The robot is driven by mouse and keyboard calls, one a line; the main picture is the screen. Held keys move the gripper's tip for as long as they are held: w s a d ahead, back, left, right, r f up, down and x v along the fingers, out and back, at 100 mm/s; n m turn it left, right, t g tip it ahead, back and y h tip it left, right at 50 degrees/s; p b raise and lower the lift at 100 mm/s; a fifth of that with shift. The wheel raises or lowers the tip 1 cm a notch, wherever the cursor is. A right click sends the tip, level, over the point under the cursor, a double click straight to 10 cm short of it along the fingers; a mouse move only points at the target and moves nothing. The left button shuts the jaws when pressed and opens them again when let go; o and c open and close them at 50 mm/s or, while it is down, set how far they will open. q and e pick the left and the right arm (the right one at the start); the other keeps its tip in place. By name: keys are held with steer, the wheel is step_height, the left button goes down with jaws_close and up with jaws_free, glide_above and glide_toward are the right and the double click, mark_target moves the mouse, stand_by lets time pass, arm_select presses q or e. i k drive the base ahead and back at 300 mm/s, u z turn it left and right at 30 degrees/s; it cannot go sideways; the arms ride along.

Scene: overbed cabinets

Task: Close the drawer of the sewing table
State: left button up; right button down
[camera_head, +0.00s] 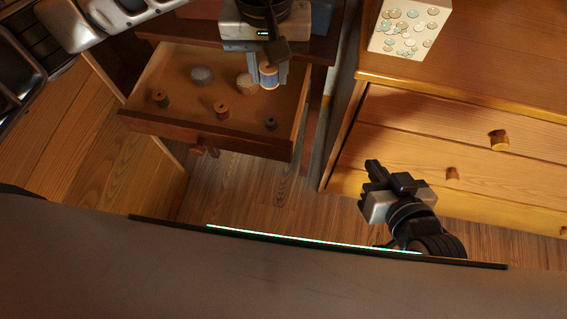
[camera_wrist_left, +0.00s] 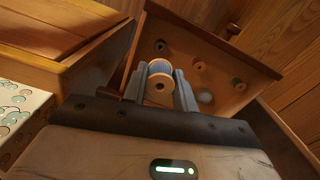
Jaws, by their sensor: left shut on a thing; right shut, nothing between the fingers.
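The sewing table's wooden drawer (camera_head: 285,148) is pulled open, with a round knob (camera_head: 198,149) on its front. My left gripper (camera_head: 267,68) is over the drawer's back right part, shut on a blue spool (camera_head: 269,76). The spool also shows between the fingers in the left wrist view (camera_wrist_left: 160,84), with the open drawer (camera_wrist_left: 225,45) beyond. My right gripper (camera_head: 373,172) is shut and empty, right of the drawer, over the floor.
A light wooden chest of drawers (camera_head: 440,125) stands at the right, with a patterned white box (camera_head: 410,28) on top. A wooden panel (camera_head: 145,125) stands close to the drawer's left side. Wooden floor (camera_head: 255,185) shows in front of the drawer.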

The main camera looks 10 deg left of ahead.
mark_target(190, 118)
steer(key=k, duration=0.45)
steer(key=u, duration=1.5)
steer(key=k, duration=0.5)
steer(key=z, duration=1.15)
